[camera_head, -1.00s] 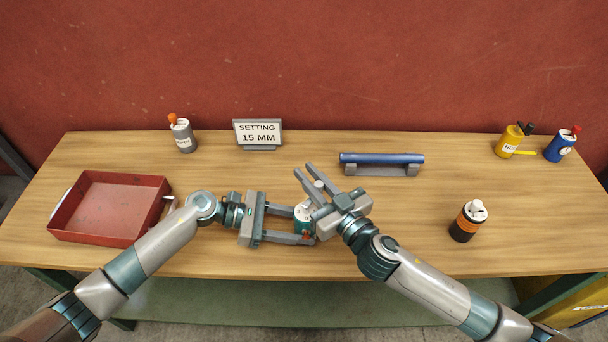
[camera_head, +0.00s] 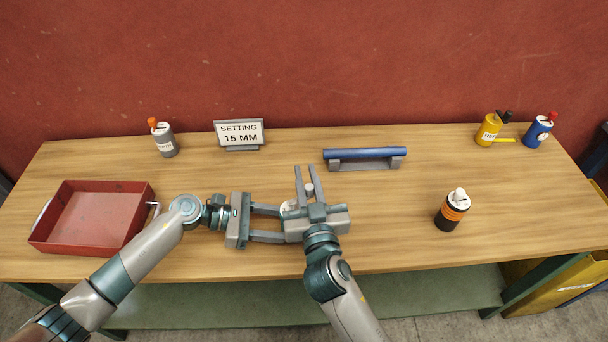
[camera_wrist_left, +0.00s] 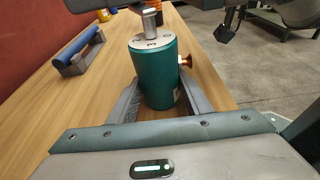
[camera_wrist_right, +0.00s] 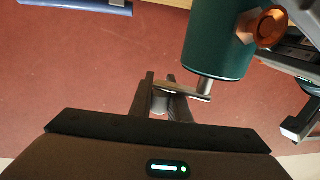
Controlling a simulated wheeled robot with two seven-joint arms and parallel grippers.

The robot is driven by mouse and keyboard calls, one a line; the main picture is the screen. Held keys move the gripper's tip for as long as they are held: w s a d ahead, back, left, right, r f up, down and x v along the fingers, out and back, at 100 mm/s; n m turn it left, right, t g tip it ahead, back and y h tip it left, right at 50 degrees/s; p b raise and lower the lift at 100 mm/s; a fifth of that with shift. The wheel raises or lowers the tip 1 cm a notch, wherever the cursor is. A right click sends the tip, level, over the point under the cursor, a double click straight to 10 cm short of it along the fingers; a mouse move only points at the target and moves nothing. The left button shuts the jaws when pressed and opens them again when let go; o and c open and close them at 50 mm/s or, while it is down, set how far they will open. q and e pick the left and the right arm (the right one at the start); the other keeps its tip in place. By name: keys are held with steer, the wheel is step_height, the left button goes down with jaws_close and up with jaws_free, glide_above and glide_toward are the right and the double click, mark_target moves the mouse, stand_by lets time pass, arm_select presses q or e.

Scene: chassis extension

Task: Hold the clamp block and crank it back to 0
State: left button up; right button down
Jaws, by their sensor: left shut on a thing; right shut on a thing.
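The clamp block is a teal cylinder (camera_wrist_left: 157,72) with a pale top plate and an orange knob (camera_wrist_left: 185,61) on its side. My left gripper (camera_head: 283,221) is shut around its body, one finger on each side. In the head view only its pale top (camera_head: 289,207) shows; my right gripper hides most of the rest. The crank's metal shaft rises from the top plate. My right gripper (camera_head: 304,176) is shut on the crank's upright grey handle (camera_head: 309,189). In the right wrist view the handle (camera_wrist_right: 160,101) sits between the fingers, beside the block (camera_wrist_right: 218,40). A sign (camera_head: 239,134) reads "SETTING 15 MM".
A red tray (camera_head: 92,216) is at the left. A blue bar on a grey stand (camera_head: 365,154) lies behind my right gripper. A black-and-orange bottle (camera_head: 453,210) stands to the right.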

steer(key=shift+d, duration=0.1)
stand_by(0.3)
steer(key=c, duration=1.7)
jaws_free()
steer(key=shift+o, duration=0.2)
steer(key=shift+s, duration=0.1)
steer(key=s+d, duration=0.1)
steer(key=s, duration=1)
steer(key=shift+s, duration=0.4)
steer(key=shift+c, duration=0.5)
